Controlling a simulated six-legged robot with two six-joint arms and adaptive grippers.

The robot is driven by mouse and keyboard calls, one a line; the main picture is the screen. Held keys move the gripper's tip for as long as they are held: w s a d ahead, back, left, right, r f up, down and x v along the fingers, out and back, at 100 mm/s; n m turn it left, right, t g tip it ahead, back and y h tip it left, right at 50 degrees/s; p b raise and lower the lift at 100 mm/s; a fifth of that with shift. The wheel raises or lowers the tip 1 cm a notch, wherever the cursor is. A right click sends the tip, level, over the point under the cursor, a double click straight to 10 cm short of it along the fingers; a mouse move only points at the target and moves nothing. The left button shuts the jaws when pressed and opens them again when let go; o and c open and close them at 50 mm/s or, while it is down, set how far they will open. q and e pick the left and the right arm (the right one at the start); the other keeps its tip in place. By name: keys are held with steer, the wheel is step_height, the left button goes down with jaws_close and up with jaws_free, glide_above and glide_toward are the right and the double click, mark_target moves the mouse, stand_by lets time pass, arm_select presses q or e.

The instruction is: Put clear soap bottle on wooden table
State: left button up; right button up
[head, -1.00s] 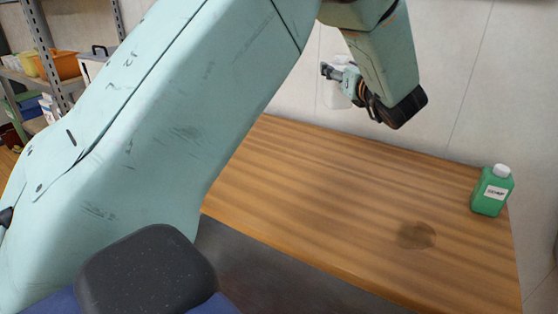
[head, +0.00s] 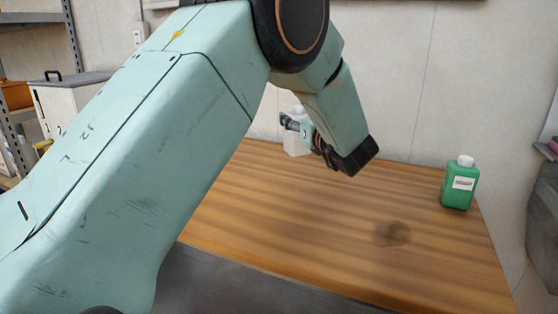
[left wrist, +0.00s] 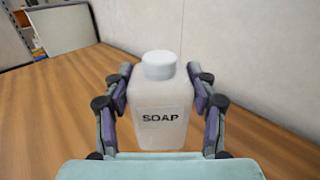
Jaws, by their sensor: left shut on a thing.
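The clear soap bottle (head: 297,145) is whitish and translucent with a white cap. It is upright, partly hidden by my arm in the head view. In the left wrist view the bottle (left wrist: 160,97) shows a SOAP label. My left gripper (head: 290,124) is shut on it, one finger on each side. The wooden table (head: 290,225) has a striped brown top, and the bottle is at its back edge in the head view. I cannot tell whether its base touches the top. My right gripper is not in view.
A green bottle (head: 458,187) with a white cap stands at the table's right end. The middle of the table is clear. A wall (head: 410,80) rises behind, and a white box (head: 70,100) stands at the left.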

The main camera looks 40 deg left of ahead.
mark_target(303, 152)
arm_select(q)
step_height(303, 152, down, 4)
steer(key=shift+w+r+b, duration=0.1)
steer(key=shift+w+b, duration=0.05)
steer(key=shift+b, duration=0.15)
step_height(303, 152, down, 4)
steer(key=shift+r+b, duration=0.2)
steer(key=shift+b, duration=0.25)
steer(key=shift+f, duration=0.35)
steer(key=shift+r, duration=0.1)
steer(key=o, duration=0.6)
steer(key=shift+c, duration=0.2)
steer(key=o, duration=0.5)
steer(key=shift+f, duration=0.2)
steer(key=shift+r, duration=0.1)
